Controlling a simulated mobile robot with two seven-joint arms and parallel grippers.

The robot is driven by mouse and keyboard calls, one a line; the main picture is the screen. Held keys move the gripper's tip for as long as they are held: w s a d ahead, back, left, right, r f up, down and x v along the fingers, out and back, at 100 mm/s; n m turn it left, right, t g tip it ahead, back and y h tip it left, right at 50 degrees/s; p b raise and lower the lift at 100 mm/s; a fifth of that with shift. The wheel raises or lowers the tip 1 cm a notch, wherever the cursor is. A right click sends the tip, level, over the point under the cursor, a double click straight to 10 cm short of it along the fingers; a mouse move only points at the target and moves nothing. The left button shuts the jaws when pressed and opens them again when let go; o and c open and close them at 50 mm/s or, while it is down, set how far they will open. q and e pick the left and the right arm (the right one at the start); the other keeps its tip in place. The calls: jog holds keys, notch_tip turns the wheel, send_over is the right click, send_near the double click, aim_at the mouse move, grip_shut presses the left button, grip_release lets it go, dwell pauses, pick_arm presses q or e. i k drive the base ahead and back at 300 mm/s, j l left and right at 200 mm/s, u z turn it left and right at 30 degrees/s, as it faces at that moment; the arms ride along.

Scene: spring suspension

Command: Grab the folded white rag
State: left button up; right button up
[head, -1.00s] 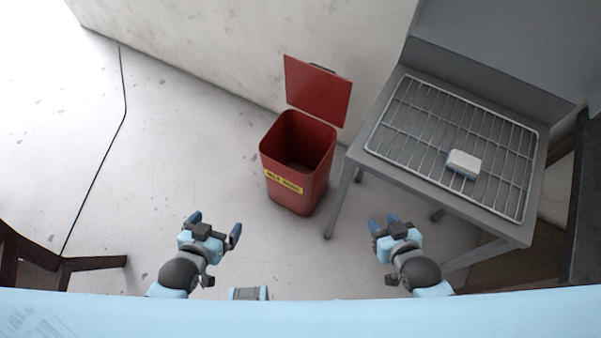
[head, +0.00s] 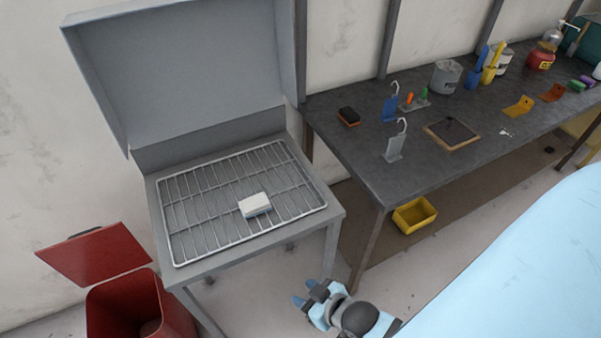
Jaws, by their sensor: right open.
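The folded white rag (head: 255,205) lies as a small white block with a bluish lower edge on the wire rack (head: 190,232) of the grey metal stand (head: 335,213). My right gripper (head: 312,293) is at the bottom middle of the head view, open and empty. It is in front of the stand, below and to the right of the rag in the picture, and apart from both. My left gripper is out of view.
A red bin (head: 125,305) with its lid (head: 95,255) up stands left of the stand. A dark workbench (head: 350,165) with hooks, containers and tools runs along the right. A yellow crate (head: 414,216) sits beneath it. The stand has a tall grey back (head: 190,70).

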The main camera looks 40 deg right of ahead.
aim_at(258, 204)
jog(key=z, duration=0.65)
jog(key=j, duration=0.2)
